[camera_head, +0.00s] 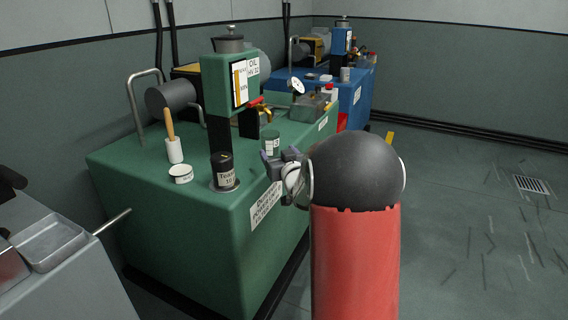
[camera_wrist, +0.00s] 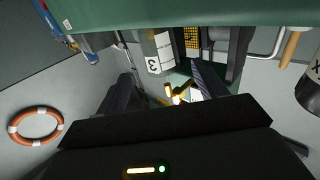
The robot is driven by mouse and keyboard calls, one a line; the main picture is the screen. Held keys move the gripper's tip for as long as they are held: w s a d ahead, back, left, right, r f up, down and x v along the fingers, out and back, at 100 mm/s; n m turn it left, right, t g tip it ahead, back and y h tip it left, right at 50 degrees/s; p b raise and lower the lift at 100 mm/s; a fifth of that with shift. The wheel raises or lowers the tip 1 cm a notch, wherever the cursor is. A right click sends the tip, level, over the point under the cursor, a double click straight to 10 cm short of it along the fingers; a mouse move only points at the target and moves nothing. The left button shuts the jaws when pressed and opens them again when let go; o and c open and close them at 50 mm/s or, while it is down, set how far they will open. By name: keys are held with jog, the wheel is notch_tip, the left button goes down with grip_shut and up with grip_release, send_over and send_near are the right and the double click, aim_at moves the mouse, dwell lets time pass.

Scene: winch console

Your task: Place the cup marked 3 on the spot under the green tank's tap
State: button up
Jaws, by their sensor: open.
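I cannot tell whether the fingers touch the cup. The green tank (camera_head: 216,85) has a brass tap (camera_head: 266,114) with a red handle. The spot under it is not clearly visible.
A black can (camera_head: 224,172) stands on a grey disc in front of the tank. A white tin (camera_head: 181,173) and a brush (camera_head: 173,149) are to its left. A metal box (camera_head: 307,108) lies beyond the tap. A blue console (camera_head: 352,98) stands behind.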

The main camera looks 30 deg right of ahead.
jog(key=s+a+f+g, duration=0.1)
jog(key=s+a+g, duration=0.3)
jog(key=s, duration=0.8)
jog(key=s+a+f+n+g+y, duration=0.1)
jog(key=s+a+g, duration=0.3)
jog(key=s+a, duration=0.4)
jog(key=s+a+f+g+y, duration=0.1)
jog(key=s+a+g, duration=0.3)
jog(key=s, duration=1.4)
jog(key=a, duration=0.3)
jog(key=shift+s, duration=0.25)
